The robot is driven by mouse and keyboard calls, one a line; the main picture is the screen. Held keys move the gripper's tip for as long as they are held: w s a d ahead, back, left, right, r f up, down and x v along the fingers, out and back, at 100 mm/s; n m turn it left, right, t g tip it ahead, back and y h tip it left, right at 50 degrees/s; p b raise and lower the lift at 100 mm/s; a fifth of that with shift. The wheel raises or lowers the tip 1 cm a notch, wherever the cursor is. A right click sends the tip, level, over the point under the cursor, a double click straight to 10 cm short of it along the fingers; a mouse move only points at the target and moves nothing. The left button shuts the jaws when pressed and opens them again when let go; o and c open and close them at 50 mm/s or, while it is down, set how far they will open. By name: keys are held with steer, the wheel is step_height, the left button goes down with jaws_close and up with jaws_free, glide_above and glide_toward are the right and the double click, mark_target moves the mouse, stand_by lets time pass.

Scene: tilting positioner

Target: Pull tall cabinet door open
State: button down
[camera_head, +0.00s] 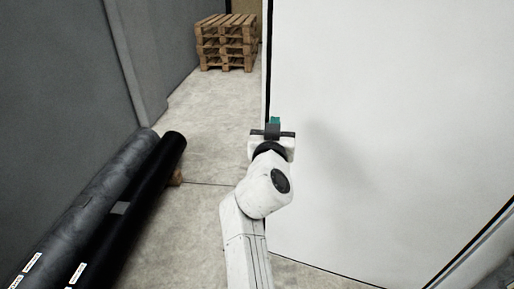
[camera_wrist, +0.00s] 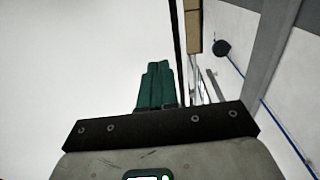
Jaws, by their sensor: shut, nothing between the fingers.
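A large flat white panel (camera_head: 400,120), which looks like the tall cabinet door, fills the right side of the head view. Its dark-lined left edge stands upright beside the open floor, and its lower edge runs just above the floor. In the wrist view the white panel (camera_wrist: 70,70) fills the left side, with its dark edge right of the fingers. My gripper (camera_head: 274,121) is close to that edge, over the panel's left margin. Its green fingers (camera_wrist: 156,85) are together and hold nothing. I cannot tell whether they touch the panel. No handle shows.
Dark long rolls (camera_head: 125,205) lie on the floor at the left, along a grey wall (camera_head: 60,90). Stacked wooden pallets (camera_head: 227,42) stand at the back. Concrete floor (camera_head: 205,115) is clear between them. A dark-edged strip crosses the lower right corner.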

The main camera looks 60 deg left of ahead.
steer(key=s+a+p+v, duration=0.1)
steer(key=v, duration=0.7)
steer(key=shift+s+f, duration=0.2)
steer(key=shift+s, duration=0.25)
steer(key=shift+d, duration=0.1)
